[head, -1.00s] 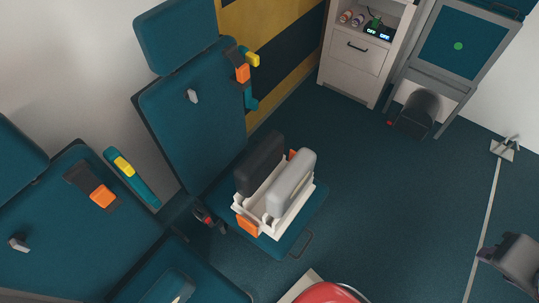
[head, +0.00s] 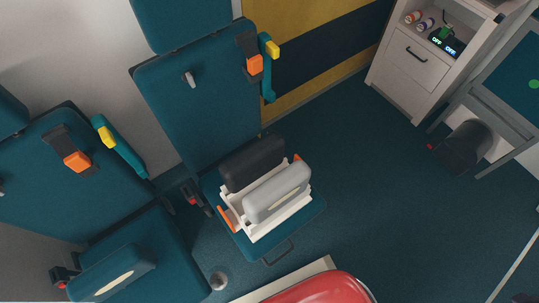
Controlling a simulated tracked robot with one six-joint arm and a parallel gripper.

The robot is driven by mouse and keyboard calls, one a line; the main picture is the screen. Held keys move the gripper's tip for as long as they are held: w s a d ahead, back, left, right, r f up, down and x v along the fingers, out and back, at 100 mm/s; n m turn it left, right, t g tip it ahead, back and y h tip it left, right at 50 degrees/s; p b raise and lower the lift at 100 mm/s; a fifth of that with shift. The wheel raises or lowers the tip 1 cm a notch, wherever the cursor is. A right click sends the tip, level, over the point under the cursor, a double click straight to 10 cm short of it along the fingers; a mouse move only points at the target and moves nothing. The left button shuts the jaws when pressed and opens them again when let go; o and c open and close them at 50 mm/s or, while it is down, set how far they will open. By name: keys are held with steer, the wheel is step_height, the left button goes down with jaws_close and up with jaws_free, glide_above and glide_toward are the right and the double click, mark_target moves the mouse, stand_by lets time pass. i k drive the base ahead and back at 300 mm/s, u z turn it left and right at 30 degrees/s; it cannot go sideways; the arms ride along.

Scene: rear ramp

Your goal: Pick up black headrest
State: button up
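The black headrest (head: 252,161) stands upright in a white tray (head: 291,212) on the seat of a teal chair. A light grey headrest (head: 277,192) stands beside it in the same tray, on the near side, and hides its lower part. The tray has orange parts at its ends. My gripper is not in view in the head view.
A second teal chair (head: 55,190) stands at the left. A white cabinet (head: 420,60) and a dark bin (head: 462,148) are at the upper right. A red rounded object (head: 325,288) is at the bottom edge. The floor (head: 390,215) right of the tray is clear.

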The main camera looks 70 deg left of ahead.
mark_target(238, 171)
steer(key=i, duration=0.1)
steer(key=u, duration=0.85)
steer(key=k, duration=0.15)
steer(key=u, duration=2.55)
steer(key=i, duration=0.5)
steer(key=u, duration=0.05)
